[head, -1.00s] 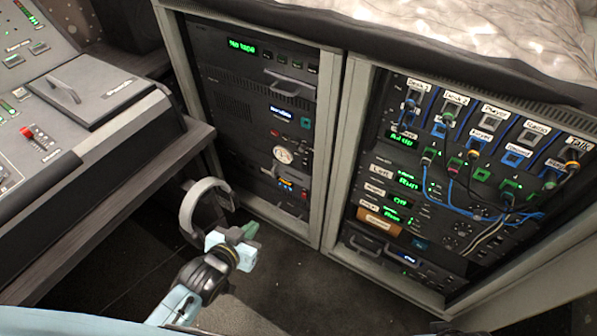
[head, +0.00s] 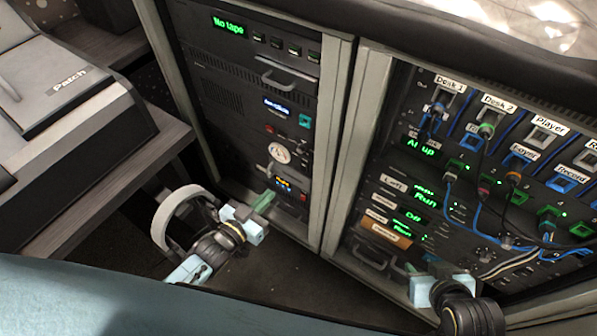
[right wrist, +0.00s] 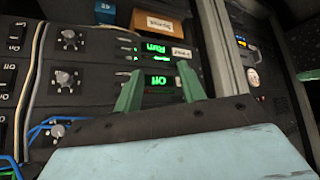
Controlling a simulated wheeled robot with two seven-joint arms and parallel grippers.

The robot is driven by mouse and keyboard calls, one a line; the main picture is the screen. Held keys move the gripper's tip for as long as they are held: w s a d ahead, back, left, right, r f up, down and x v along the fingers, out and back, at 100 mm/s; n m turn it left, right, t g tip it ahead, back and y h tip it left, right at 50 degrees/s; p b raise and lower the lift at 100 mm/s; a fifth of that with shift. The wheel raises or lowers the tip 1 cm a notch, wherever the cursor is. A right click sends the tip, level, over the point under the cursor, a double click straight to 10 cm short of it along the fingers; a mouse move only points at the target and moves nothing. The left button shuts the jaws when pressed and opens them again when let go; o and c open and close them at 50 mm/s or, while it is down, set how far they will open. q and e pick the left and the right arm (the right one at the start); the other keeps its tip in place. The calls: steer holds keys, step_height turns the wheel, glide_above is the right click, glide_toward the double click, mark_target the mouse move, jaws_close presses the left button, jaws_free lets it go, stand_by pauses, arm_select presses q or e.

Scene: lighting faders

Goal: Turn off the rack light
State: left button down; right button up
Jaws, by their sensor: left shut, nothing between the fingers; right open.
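The right equipment rack (head: 345,150) holds stacked units with green displays, including "Run" (head: 425,198) and "Off" (head: 410,219). I cannot tell which control is the rack light's. My right gripper (right wrist: 160,88) is open and empty in the right wrist view. Its green fingers point toward the panel, on either side of the upside-down "Off" display (right wrist: 160,82). In the head view it is at the lower right, before the rack's lower units. My left gripper (head: 264,202) is shut and empty, in front of the lower left rack. Whether it touches that rack is unclear.
The left rack bay has a "No tape" display (head: 229,24) and a round dial (head: 279,152). Blue cables (head: 478,215) hang across the right bay's front.

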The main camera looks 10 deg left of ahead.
arm_select(q)
step_height(320, 180, down, 5)
steer(key=b, duration=0.3)
steer(key=shift+r+b, duration=0.15)
steer(key=shift+b, duration=0.25)
arm_select(e)
steer(key=w+a+r+t+y, duration=0.1)
steer(key=a+r+t, duration=0.1)
steer(key=r, duration=0.4)
steer(key=w+a+r+t, duration=0.1)
steer(key=a+r+t, duration=0.1)
steer(key=r, duration=0.5)
steer(key=shift+w+y, duration=0.3)
steer(key=shift+y, duration=0.1)
